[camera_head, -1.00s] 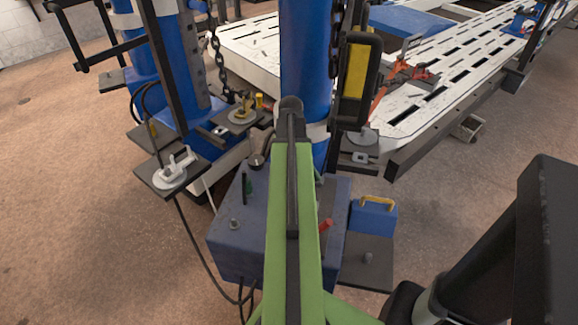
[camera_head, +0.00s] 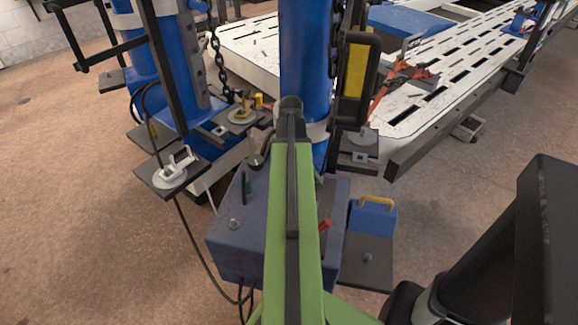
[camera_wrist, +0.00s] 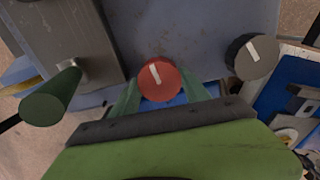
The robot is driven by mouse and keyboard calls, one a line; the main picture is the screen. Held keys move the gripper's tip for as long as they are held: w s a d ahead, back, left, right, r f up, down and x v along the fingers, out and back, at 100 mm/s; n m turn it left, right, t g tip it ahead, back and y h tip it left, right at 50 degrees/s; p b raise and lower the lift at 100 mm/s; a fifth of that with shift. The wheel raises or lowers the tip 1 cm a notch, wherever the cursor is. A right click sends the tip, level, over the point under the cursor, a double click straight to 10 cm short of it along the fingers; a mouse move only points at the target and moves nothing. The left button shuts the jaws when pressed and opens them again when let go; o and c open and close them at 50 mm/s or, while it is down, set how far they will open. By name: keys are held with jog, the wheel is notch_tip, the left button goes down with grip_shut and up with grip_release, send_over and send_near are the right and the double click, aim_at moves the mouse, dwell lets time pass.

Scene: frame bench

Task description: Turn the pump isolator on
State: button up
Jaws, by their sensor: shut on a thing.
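A round red knob (camera_wrist: 159,80) with a white pointer mark shows in the middle of the wrist view, on a worn blue-grey panel (camera_wrist: 180,30). I cannot tell from its look alone that it is the pump isolator. The mark is near upright, its top leaning a little left. My gripper (camera_wrist: 160,92) is shut on the red knob, a green finger at each side. In the head view my green arm reaches over the blue-grey box (camera_head: 228,250) and hides my gripper and the knob.
A black knob (camera_wrist: 252,56) with a white mark sits to the right, and a green-handled lever (camera_wrist: 50,97) to the left. In the head view a blue column (camera_head: 305,50) rises behind the box. A blue case (camera_head: 372,217) stands at its right.

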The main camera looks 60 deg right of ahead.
jog(key=shift+w+a, duration=0.1)
jog(key=shift+a, duration=0.1)
jog(key=o, duration=1.4)
jog(key=shift+d, duration=0.1)
jog(key=shift+r, duration=0.1)
notch_tip(320, 180, up, 8)
jog(key=p, duration=0.8)
